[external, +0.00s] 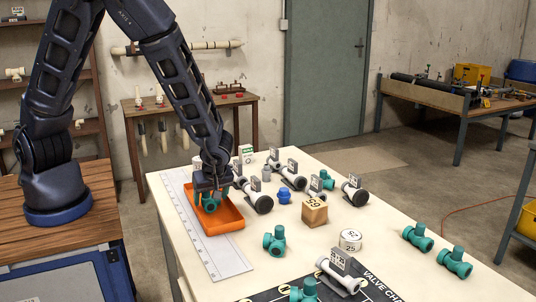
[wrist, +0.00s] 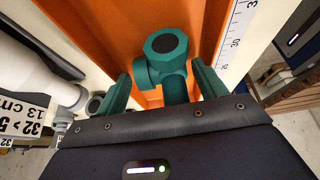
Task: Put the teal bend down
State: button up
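My gripper (external: 211,196) is low over the orange tray (external: 226,222) at the left of the table. In the wrist view, its two green fingers (wrist: 163,78) stand close on either side of a teal bend (wrist: 166,45), which shows a dark octagonal end toward the camera. Whether the bend touches the tray floor is hard to tell. In the external view my gripper partly hides the bend.
A white ruler strip (external: 190,225) runs along the tray's left side. White-and-black valves (external: 258,200) stand close on the right. Farther right are a wooden block (external: 314,211), a white round tin (external: 350,239) and several other teal fittings (external: 274,240). A black valve chart (external: 345,285) lies in front.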

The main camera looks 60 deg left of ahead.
jog(key=shift+r, duration=0.4)
jog(key=v, duration=1.2)
jog(key=s+a+r+m+h, duration=0.35)
jog(key=a+r+m, duration=0.2)
jog(key=r, duration=0.25)
jog(key=s+a+r+m+h, duration=0.2)
jog(key=s+a+r+m, duration=0.2)
jog(key=a+r, duration=0.3)
jog(key=s+a+r+m+t, duration=0.4)
jog(key=s+r+m, duration=0.4)
jog(key=s+r, duration=0.3)
jog(key=shift+s+a+t, duration=0.3)
jog(key=shift+s+a, duration=0.25)
jog(key=shift+s, duration=0.4)
